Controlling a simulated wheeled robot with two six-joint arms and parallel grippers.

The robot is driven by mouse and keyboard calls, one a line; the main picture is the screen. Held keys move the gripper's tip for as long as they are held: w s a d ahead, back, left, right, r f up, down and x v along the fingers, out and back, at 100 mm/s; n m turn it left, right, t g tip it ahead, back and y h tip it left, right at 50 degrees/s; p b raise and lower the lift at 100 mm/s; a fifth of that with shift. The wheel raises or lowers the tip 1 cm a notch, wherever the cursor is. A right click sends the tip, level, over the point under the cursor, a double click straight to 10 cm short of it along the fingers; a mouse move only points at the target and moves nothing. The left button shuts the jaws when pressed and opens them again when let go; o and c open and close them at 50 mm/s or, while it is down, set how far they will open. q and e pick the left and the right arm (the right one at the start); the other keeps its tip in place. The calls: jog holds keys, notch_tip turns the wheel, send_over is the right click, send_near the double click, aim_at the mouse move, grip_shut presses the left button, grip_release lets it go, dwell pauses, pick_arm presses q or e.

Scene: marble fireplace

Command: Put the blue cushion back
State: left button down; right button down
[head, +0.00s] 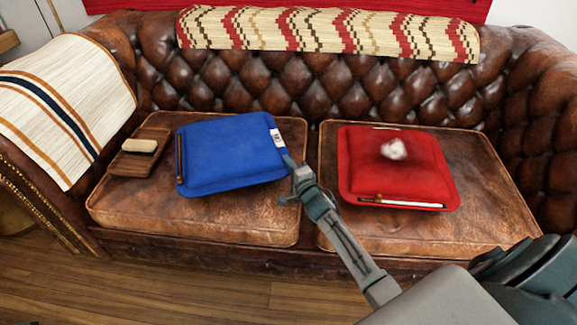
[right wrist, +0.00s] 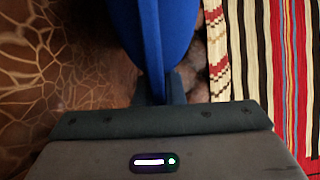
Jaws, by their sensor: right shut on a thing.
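The blue cushion (head: 228,155) lies on the left seat of the brown leather sofa (head: 270,226), with a white label at its right edge. My right gripper (head: 296,172) is at the cushion's right edge, near its front corner, and is shut on it. In the right wrist view the blue cushion (right wrist: 165,35) rises edge-on from between the fingers of my right gripper (right wrist: 160,92). The fingertips are partly hidden by the cushion. My left gripper is not in view.
A red cushion (head: 365,170) with a blurred white thing (head: 393,149) on it lies on the right seat. A brown tray (head: 126,166) with a pale block (head: 139,146) lies left of the blue cushion. Striped throws cover the left arm (head: 60,110) and backrest (head: 330,30).

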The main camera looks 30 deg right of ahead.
jog(key=shift+r, duration=0.1)
jog(key=c, duration=1.5)
grip_release()
jog(key=shift+f, duration=0.2)
